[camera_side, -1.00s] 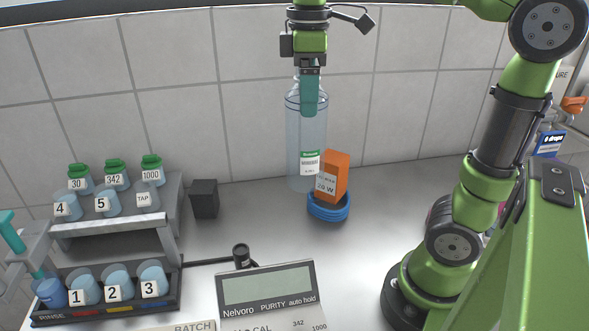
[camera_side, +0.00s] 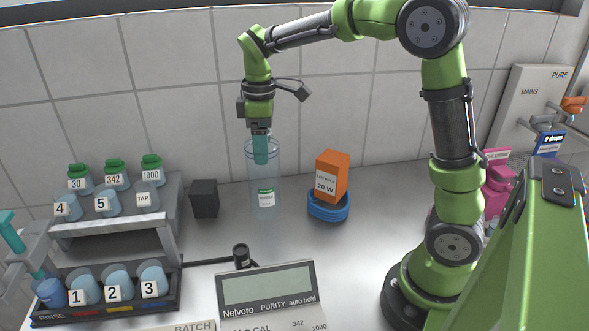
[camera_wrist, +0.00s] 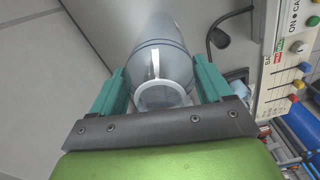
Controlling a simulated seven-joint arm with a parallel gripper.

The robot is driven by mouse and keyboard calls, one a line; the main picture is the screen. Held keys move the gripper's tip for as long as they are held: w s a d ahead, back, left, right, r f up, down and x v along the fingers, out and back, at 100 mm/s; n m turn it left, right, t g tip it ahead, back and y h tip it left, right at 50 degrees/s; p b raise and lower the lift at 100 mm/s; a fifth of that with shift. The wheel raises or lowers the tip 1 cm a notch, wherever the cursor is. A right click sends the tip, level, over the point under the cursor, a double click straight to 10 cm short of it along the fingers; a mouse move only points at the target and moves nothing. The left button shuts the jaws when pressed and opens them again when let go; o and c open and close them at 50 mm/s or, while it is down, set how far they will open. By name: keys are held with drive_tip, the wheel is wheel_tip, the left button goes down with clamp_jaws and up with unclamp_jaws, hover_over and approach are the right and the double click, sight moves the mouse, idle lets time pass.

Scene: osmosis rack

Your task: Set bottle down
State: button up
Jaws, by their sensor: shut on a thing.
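In the wrist view the bottle (camera_wrist: 165,52) lies between the two teal fingers of my gripper (camera_wrist: 160,85). The bottle's base appears at or close to the counter (camera_side: 290,250); I cannot tell whether it touches.
An orange box (camera_side: 332,172) sits on a blue ring (camera_side: 329,208) just right of the bottle. A small black block (camera_side: 204,198) and a bottle rack (camera_side: 115,222) stand to the left. A purity meter (camera_side: 268,288) is in front.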

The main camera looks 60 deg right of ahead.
drive_tip(key=shift+w+d+f, duration=0.1)
drive_tip(key=shift+w+f, duration=0.9)
drive_tip(key=shift+w, duration=0.2)
drive_tip(key=shift+w+d+f, duration=0.1)
drive_tip(key=shift+w+f, duration=0.85)
drive_tip(key=shift+w, duration=0.2)
drive_tip(key=shift+f, duration=0.15)
drive_tip(key=o, duration=1.2)
